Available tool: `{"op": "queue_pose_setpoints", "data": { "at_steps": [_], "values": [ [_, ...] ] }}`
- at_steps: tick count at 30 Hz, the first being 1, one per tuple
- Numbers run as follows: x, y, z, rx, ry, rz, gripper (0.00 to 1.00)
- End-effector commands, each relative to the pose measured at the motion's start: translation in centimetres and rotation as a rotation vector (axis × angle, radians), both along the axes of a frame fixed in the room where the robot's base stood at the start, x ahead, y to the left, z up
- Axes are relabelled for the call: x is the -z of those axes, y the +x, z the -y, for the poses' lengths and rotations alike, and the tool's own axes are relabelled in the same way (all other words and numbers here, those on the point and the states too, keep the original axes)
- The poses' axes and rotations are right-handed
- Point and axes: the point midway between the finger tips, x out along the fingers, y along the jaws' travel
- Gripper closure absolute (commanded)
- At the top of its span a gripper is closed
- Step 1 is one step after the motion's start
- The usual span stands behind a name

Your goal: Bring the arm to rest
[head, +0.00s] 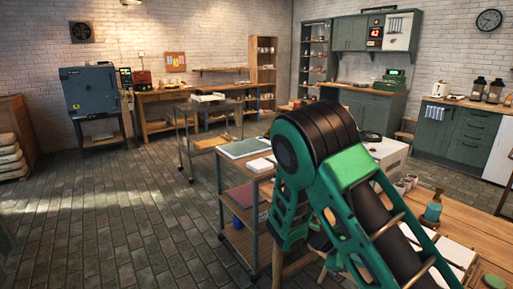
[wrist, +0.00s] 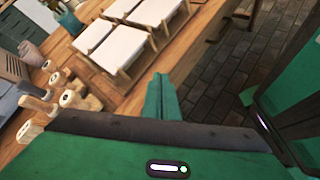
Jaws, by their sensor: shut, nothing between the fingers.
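My green and black arm (head: 315,165) stands bent, with its elbow raised, at the middle right of the head view. It hides part of the room and the wooden table behind it. In the wrist view my gripper (wrist: 160,97) shows as two green fingers pressed together, with nothing between them. The fingers are in front of the edge of a wooden table (wrist: 188,55). I cannot clearly make out the fingertips in the head view.
White square pieces (wrist: 108,42) sit in a wooden rack on the table, near wooden-handled tools (wrist: 72,98). A teal bottle (head: 432,208) stands on the same table. A trolley (head: 238,200) is left of my arm. The brick floor (head: 110,225) further left is clear.

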Motion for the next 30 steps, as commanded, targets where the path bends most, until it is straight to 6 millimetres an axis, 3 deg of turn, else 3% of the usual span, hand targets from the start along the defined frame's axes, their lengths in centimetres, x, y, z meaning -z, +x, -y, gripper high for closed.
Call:
{"op": "queue_pose_setpoints", "data": {
  "at_steps": [6, 15, 21, 30],
  "values": [
    [-3.5, -3.7, 3.8, 0.249, 0.168, 0.124, 1.00],
    [-7.8, -9.7, 7.3, 0.581, 0.360, 0.294, 1.00],
    [-10.5, -14.1, 8.5, 0.790, 0.471, 0.405, 1.00],
    [-14.1, -20.9, 8.9, 1.080, 0.613, 0.571, 1.00]
  ]
}}
